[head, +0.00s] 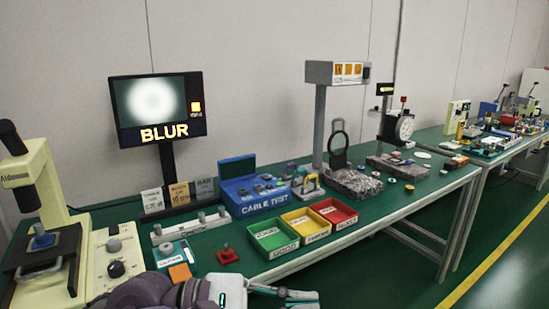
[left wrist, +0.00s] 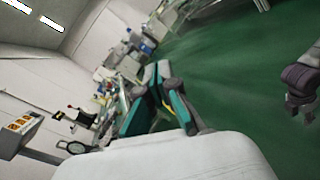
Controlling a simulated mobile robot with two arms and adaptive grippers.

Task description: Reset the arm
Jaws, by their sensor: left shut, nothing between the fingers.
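My left gripper (head: 308,297) is at the bottom of the head view, pointing right, low in front of the green table's near edge. Its fingers are shut with nothing between them and touch no object. It also shows in the left wrist view (left wrist: 157,75), its dark and teal fingers together, with open green floor beyond. A purple-grey arm part of mine (left wrist: 303,82) shows at the right of that view.
The green table (head: 395,205) carries green (head: 262,244), yellow (head: 291,220) and red (head: 345,222) trays near its front edge. A BLUR monitor (head: 157,107), blue cable tester (head: 262,205), red knob piece (head: 227,255) and cream press (head: 48,175) stand there. Green floor is clear at right.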

